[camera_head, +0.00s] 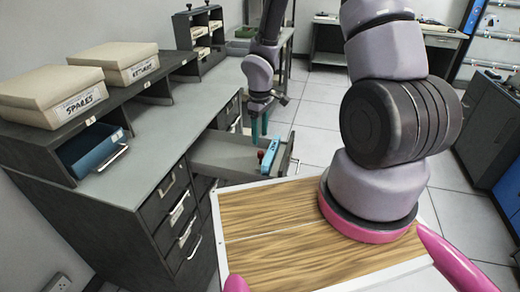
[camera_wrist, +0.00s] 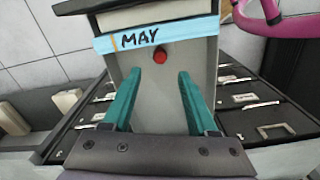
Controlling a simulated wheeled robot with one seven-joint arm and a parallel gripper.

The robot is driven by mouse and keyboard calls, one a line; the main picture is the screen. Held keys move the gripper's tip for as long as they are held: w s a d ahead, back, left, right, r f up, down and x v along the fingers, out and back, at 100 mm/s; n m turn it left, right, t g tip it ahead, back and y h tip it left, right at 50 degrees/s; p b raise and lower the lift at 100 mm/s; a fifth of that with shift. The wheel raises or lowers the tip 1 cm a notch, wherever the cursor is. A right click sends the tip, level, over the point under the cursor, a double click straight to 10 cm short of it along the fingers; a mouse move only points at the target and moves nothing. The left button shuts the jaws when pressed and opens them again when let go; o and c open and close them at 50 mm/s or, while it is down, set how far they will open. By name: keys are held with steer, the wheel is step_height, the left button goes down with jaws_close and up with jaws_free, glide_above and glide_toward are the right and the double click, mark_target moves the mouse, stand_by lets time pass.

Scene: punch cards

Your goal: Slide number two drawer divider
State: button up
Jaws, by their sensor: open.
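A drawer (camera_head: 225,152) stands pulled out from the grey cabinet in the head view. A divider with a blue top strip (camera_head: 270,155) and a small red knob stands in it. In the wrist view the blue strip (camera_wrist: 185,35) reads "MAY" and the red knob (camera_wrist: 160,56) sits just below it. My gripper (camera_head: 260,130) is above the drawer, close to the divider. In the wrist view its teal fingers (camera_wrist: 160,80) are open and empty, with the knob showing beyond the gap between them. I cannot tell whether they touch the divider. No number two shows.
The cabinet worktop (camera_head: 185,108) carries a shelf with boxes labelled "SPARES" (camera_head: 55,92) and "RETURNS" (camera_head: 115,60), and a blue tray (camera_head: 92,150). Closed drawers with labels line the cabinet front. Grey floor (camera_head: 310,150) is free right of the open drawer.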

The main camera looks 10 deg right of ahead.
mark_target(260, 152)
step_height(260, 152, down, 7)
stand_by(0.3)
jaws_close()
stand_by(1.4)
